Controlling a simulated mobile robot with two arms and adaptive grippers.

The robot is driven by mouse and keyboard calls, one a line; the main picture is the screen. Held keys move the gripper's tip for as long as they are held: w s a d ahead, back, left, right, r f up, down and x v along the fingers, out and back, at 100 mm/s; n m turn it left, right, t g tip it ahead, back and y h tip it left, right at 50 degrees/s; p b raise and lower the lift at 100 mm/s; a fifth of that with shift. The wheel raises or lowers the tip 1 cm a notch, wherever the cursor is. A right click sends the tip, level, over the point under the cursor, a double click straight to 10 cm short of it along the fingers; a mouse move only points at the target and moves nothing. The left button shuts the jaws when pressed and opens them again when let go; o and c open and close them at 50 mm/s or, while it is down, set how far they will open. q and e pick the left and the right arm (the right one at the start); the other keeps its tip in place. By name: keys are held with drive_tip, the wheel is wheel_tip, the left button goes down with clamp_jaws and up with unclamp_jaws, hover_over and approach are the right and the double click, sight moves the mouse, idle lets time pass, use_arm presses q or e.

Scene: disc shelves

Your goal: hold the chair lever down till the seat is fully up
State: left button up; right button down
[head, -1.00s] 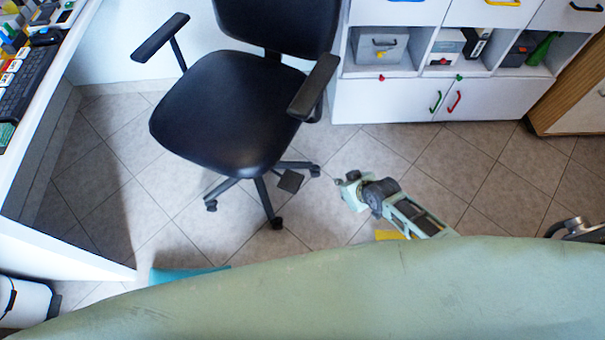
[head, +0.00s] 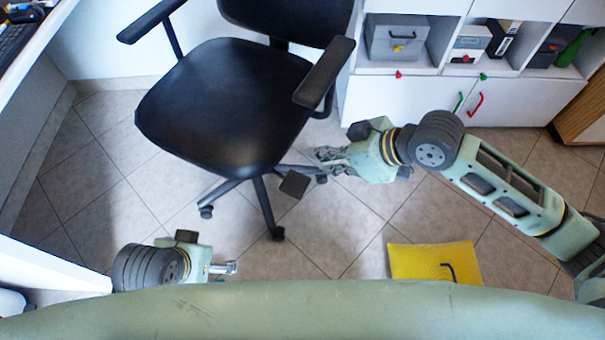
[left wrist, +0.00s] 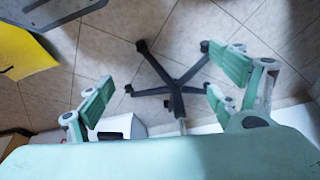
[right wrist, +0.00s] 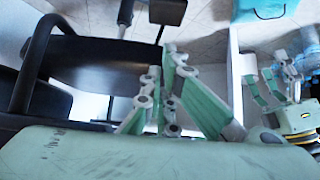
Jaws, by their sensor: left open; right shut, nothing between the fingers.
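The black office chair (head: 225,105) stands in front of me, its seat above a dark star base; the base also shows in the left wrist view (left wrist: 174,88). A dark square paddle (head: 294,184), apparently the lever's end, sticks out below the seat's right front; it also shows in the right wrist view (right wrist: 168,10). My right gripper (head: 325,158) is shut and empty, right of the paddle and slightly farther back, seemingly apart from it. My left gripper (head: 228,268) is open and empty, low at the front left; its spread fingers show in the left wrist view (left wrist: 165,88).
A white cabinet (head: 420,105) with cubbies stands behind, to the right. A white desk (head: 40,262) lines the left. A yellow object (head: 432,262) with a black handle lies on the floor near my right arm. Tiled floor (head: 330,225) is free in front of the chair.

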use_arm(q)
drive_tip(key=shift+r, duration=0.15)
use_arm(e)
drive_tip(key=shift+s, duration=0.15)
drive_tip(key=b, duration=0.3)
hover_over(297, 183)
wheel_tip(297, 183, down, 7)
use_arm(q)
drive_tip(key=w+d+r+t, duration=0.1)
drive_tip(key=w+r+t, duration=0.1)
drive_tip(key=w, duration=0.2)
drive_tip(key=w+d+r+t+h+b, duration=0.1)
drive_tip(key=w+d+r+t, duration=0.1)
drive_tip(key=w, duration=0.3)
drive_tip(key=w+d+r+t+h, duration=0.1)
drive_tip(key=w+d+r+t, duration=0.1)
drive_tip(key=w+t, duration=0.2)
drive_tip(key=shift+w+r+b, duration=0.2)
drive_tip(key=shift+w+b, duration=0.1)
drive_tip(key=shift+w, duration=0.35)
use_arm(e)
wheel_tip(297, 183, down, 4)
drive_tip(key=shift+r, duration=0.1)
use_arm(q)
drive_tip(key=shift+w+r+t, duration=0.25)
drive_tip(key=shift+r+t, duration=0.15)
